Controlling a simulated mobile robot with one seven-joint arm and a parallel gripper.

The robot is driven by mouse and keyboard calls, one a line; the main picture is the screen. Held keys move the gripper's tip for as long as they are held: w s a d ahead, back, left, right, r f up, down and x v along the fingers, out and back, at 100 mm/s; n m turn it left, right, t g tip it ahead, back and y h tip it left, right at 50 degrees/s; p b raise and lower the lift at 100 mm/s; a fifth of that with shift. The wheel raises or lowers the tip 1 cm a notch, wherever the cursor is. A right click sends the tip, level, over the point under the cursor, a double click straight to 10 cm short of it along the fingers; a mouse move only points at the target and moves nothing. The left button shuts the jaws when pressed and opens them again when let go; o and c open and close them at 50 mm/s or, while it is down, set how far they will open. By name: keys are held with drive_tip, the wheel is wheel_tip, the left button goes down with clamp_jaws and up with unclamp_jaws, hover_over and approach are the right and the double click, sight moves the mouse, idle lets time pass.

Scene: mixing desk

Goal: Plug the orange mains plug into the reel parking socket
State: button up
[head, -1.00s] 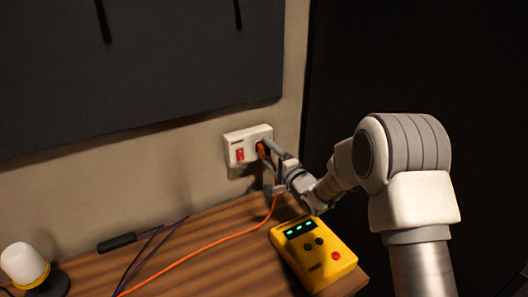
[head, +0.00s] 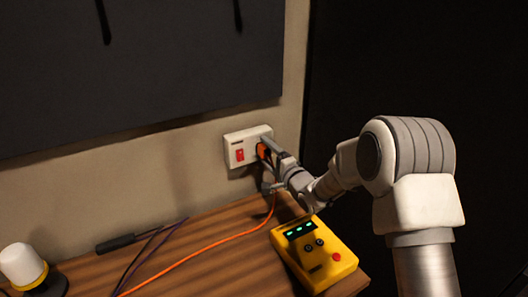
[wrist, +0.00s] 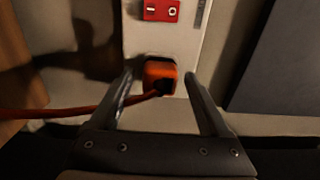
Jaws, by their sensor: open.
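The orange mains plug (wrist: 160,76) sits at the dark opening of a white socket box (wrist: 148,37) on the wall. It also shows in the head view (head: 262,151), partly hidden by my gripper. In the wrist view its orange cable leaves to the left. My gripper (wrist: 160,82) is open, with one finger on each side of the plug and a gap showing at both sides. How deep the plug sits cannot be told. I cannot tell whether this box is the reel parking socket; no reel shows.
The box has a red switch (head: 240,155). A yellow meter (head: 314,255) stands on the wooden desk (head: 215,225) below my arm. The orange cable (head: 205,251) crosses the desk near purple leads and a black pen-like tool (head: 115,243). A white-topped lamp (head: 22,264) is at far left.

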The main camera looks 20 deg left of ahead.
idle(0.9)
clamp_jaws()
idle(0.4)
drive_tip(key=shift+s+d, duration=0.1)
drive_tip(key=shift+d, duration=0.05)
drive_tip(key=shift+b+v, duration=0.5)
drive_tip(key=shift+v, duration=2.35)
